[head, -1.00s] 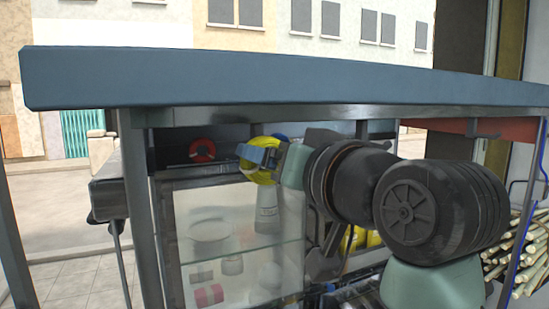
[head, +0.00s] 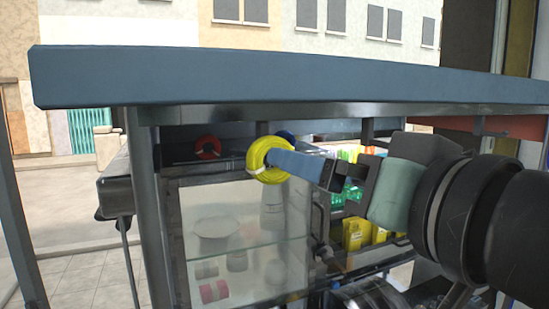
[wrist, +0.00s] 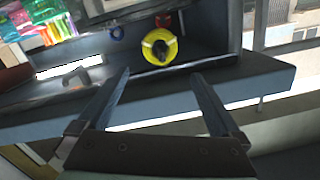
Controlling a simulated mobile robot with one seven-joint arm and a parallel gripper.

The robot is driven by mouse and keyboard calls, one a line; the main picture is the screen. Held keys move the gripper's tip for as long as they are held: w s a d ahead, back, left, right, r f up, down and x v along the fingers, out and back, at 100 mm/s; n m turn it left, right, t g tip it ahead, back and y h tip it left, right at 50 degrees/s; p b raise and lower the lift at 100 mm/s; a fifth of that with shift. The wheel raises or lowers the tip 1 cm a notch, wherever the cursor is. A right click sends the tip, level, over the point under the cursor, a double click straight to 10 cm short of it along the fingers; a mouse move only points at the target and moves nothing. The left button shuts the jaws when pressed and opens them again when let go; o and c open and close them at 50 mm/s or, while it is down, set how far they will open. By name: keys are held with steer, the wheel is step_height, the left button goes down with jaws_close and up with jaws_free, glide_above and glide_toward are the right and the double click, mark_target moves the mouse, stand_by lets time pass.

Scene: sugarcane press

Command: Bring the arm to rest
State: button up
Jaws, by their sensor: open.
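My gripper (head: 273,160) is seen side-on in the head view, with its blue fingers pointing left in front of a yellow coil (head: 253,154). The wrist view shows the two fingers of my gripper (wrist: 161,74) spread wide with nothing between them. The yellow coil (wrist: 148,47) hangs ahead of the fingertips there, around a dark centre, with a visible gap. My arm reaches in from the right in the head view and hides part of the stall's inside.
A blue-grey counter top (head: 250,80) runs across the head view, above the arm. A glass case (head: 235,245) with dishes stands below the coil. A red coil (head: 207,147) and a blue coil (wrist: 117,33) hang nearby. Yellow packets (head: 355,234) stand behind my arm.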

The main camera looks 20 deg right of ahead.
steer(key=w+a+f+t+b, duration=0.2)
steer(key=a+f+t+b, duration=0.35)
steer(key=a+b, duration=0.4)
steer(key=s+a+f+n+t+h+b, duration=0.1)
steer(key=s+a+f+n+t+b, duration=0.2)
steer(key=a+b, duration=0.4)
steer(key=shift+s+a+f+t+b, duration=0.2)
steer(key=shift+s+t+b, duration=0.35)
steer(key=shift+s+t, duration=0.5)
steer(key=shift+s, duration=0.2)
stand_by(0.7)
